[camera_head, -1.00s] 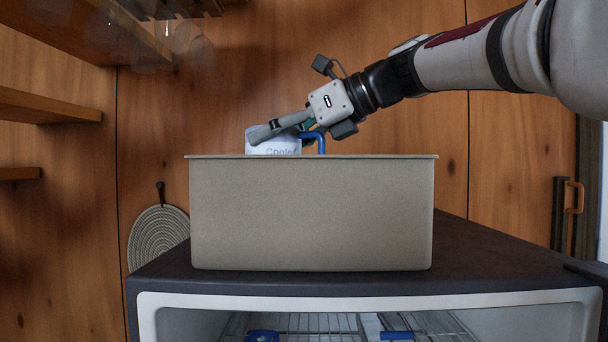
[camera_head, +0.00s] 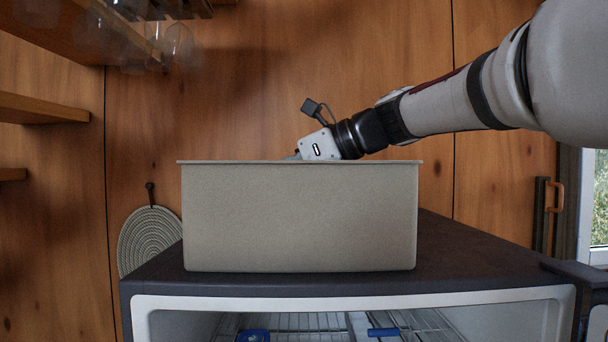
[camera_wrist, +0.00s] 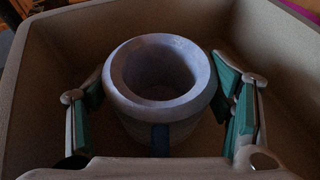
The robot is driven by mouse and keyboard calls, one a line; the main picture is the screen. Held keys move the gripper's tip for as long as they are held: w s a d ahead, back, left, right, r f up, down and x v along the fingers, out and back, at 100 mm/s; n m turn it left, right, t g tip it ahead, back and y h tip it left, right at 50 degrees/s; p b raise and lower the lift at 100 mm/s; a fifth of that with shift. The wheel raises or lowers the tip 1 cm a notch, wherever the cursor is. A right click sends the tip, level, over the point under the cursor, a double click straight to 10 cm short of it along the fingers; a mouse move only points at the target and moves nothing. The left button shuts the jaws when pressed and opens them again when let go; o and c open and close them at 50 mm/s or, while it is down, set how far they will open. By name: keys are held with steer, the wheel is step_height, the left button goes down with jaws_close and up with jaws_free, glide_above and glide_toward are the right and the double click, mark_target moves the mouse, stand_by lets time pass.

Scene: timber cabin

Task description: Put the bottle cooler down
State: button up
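The bottle cooler (camera_wrist: 118,99) is a pale, thick-rimmed cylinder with a dark handle facing the wrist camera. It is inside the beige box (camera_head: 300,215), hidden behind the front wall in the head view. The wrist view looks down into its round opening. My gripper (camera_wrist: 160,85) reaches down into the box, with a green-padded finger on each side of the cooler. The fingers stand spread, with narrow gaps beside the cooler's body, so the gripper looks open. The cooler looks upright; its contact with the box floor is hidden.
The box stands on a dark-topped appliance (camera_head: 470,245) with an open front and wire racks inside. A round woven mat (camera_head: 150,240) hangs on the timber wall. Shelves with hanging glasses (camera_head: 178,42) are at upper left. The box walls (camera_wrist: 40,80) surround my gripper.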

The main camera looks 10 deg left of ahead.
steer(key=shift+o, duration=0.2)
steer(key=shift+r, duration=0.2)
steer(key=b+v, duration=0.2)
steer(key=v, duration=1)
